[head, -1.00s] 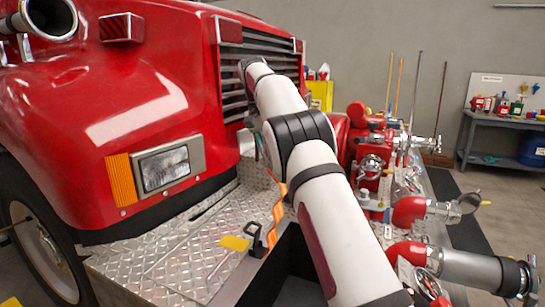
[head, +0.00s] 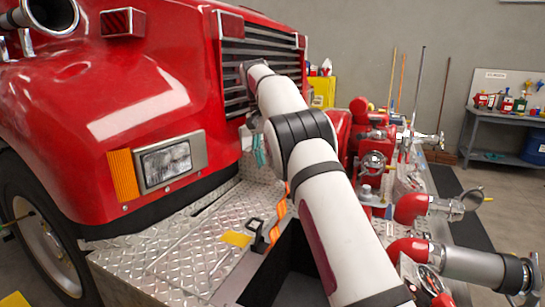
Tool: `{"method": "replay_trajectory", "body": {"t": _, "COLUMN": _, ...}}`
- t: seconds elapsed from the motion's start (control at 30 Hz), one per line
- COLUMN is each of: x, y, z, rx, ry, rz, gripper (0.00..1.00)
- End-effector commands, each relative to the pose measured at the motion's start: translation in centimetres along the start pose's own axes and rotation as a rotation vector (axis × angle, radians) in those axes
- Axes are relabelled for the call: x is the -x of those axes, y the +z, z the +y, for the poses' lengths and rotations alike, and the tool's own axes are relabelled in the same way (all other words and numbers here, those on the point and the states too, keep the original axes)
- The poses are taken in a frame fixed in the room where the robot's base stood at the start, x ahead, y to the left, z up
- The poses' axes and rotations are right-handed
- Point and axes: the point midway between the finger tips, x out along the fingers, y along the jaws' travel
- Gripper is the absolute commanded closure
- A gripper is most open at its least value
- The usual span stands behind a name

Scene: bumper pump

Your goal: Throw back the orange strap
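The orange strap (head: 279,214) shows as a short twisted piece beside the black buckle (head: 257,236) at the edge of the diamond-plate bumper. Its upper part is hidden behind my white arm. My arm reaches forward across the bumper toward the red truck's grille. My gripper is hidden behind the arm, so its fingers and their state do not show. A small teal piece (head: 259,150) shows at the arm's left edge; I cannot tell what it belongs to.
The diamond-plate bumper (head: 165,262) has a dark open recess (head: 278,265) right of the buckle. The red truck (head: 110,90) stands left. A red pump (head: 374,150) and pipe fittings (head: 470,264) crowd the right side. A workbench (head: 505,120) stands far right.

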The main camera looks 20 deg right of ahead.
Motion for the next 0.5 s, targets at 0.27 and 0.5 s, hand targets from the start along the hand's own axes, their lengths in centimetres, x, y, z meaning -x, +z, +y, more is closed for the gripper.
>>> {"method": "replay_trajectory", "body": {"t": 0.27, "x": -0.44, "y": 0.15, "z": -0.24, "rx": 0.005, "ry": 0.004, "rz": -0.009, "gripper": 0.71}}
{"method": "replay_trajectory", "body": {"t": 0.5, "x": -0.25, "y": 0.07, "z": -0.05, "rx": 0.003, "ry": 0.004, "rz": -0.006, "gripper": 0.71}}
